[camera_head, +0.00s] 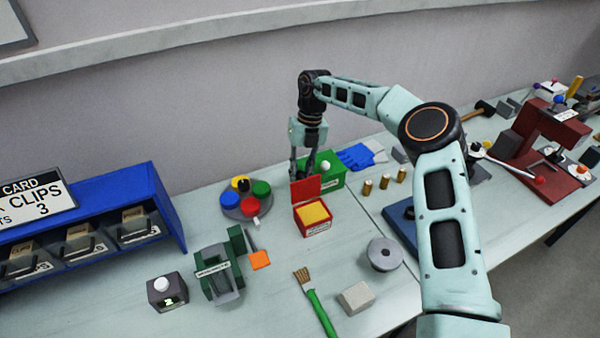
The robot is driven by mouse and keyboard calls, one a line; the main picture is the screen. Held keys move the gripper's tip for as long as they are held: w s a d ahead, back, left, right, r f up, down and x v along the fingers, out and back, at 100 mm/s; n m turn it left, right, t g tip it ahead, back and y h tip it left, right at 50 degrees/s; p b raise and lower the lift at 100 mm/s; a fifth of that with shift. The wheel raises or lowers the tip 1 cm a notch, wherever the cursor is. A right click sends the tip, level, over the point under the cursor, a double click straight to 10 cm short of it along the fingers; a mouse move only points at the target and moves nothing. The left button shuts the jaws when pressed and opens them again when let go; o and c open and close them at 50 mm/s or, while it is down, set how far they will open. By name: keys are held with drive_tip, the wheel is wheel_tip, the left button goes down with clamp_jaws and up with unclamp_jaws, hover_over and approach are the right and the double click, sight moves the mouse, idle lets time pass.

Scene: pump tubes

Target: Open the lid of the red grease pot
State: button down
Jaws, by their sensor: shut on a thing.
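The red grease pot (312,229) is a small red box with a pale label on its front, standing on the workbench. Yellow grease shows at its top. Its red lid (306,190) stands raised, roughly upright, at the back edge of the pot. My gripper (302,174) points down just behind the lid's top edge, with its fingers shut on the lid. The exact contact is small and partly hidden by the lid.
A green box (331,180) with a pale knob is close behind and right of the pot. A round stand with coloured discs (241,211) is to the left. Brass cylinders (384,182) stand to the right. A brush (317,305) and grey block (356,297) lie in front.

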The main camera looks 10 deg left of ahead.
drive_tip(key=shift+w+a+f+g, duration=0.15)
drive_tip(key=shift+f+g, duration=0.05)
drive_tip(key=shift+g, duration=0.1)
idle(0.4)
drive_tip(key=c, duration=1.7)
unclamp_jaws()
drive_tip(key=shift+r, duration=0.1)
drive_tip(key=v, duration=1.1)
drive_tip(key=shift+a+r, duration=0.15)
drive_tip(key=shift+r, duration=0.25)
drive_tip(key=shift+w+h, duration=0.1)
drive_tip(key=shift+h, duration=0.2)
